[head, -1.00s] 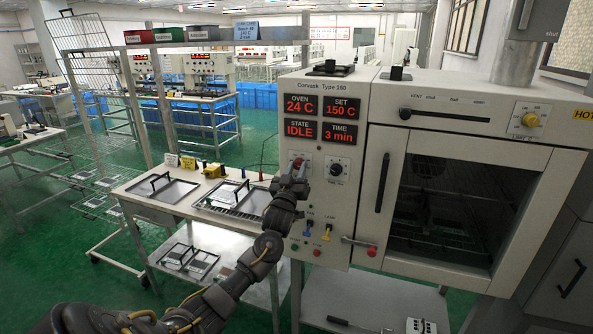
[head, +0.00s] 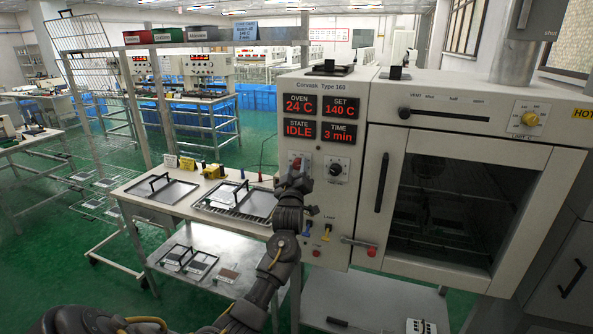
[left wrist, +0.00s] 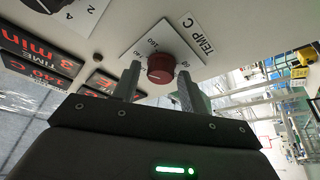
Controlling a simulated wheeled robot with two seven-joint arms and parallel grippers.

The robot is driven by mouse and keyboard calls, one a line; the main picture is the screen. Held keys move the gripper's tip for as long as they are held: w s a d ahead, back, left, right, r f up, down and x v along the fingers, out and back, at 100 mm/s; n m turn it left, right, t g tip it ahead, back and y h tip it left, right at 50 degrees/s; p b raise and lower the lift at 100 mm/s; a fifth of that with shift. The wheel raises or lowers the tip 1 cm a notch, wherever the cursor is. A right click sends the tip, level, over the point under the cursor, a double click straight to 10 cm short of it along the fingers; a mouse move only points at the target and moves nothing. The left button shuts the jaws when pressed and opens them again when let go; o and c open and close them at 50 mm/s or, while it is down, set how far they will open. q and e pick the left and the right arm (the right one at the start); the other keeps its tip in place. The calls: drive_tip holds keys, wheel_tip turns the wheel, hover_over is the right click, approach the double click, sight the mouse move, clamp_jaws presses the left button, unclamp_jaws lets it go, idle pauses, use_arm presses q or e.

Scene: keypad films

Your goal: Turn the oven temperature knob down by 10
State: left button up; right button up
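The oven's control panel (head: 320,222) has a red display, with SET (head: 340,107) reading 140 C and OVEN reading 24 C. The red temperature knob (left wrist: 160,68), labelled TEMP C, shows in the left wrist view between the fingers of my left gripper (left wrist: 158,80). The fingers stand on either side of it with a visible gap on each side. In the head view my left gripper (head: 296,178) is in front of the panel and partly hides the knob (head: 296,164). My right gripper is not in view.
A dark time knob (head: 336,169) sits just right of the temperature knob. Small blue and yellow switches and a red-knobbed door lever (head: 371,251) are lower on the oven. A table with trays (head: 166,191) stands to the left.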

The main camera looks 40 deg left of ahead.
use_arm(q)
drive_tip(key=shift+o, duration=0.3)
drive_tip(key=shift+s+d+f, duration=0.2)
drive_tip(key=shift+s+f, duration=0.05)
drive_tip(key=b+v, duration=0.3)
drive_tip(key=v, duration=0.7)
drive_tip(key=shift+b, duration=0.3)
drive_tip(key=shift+r, duration=0.1)
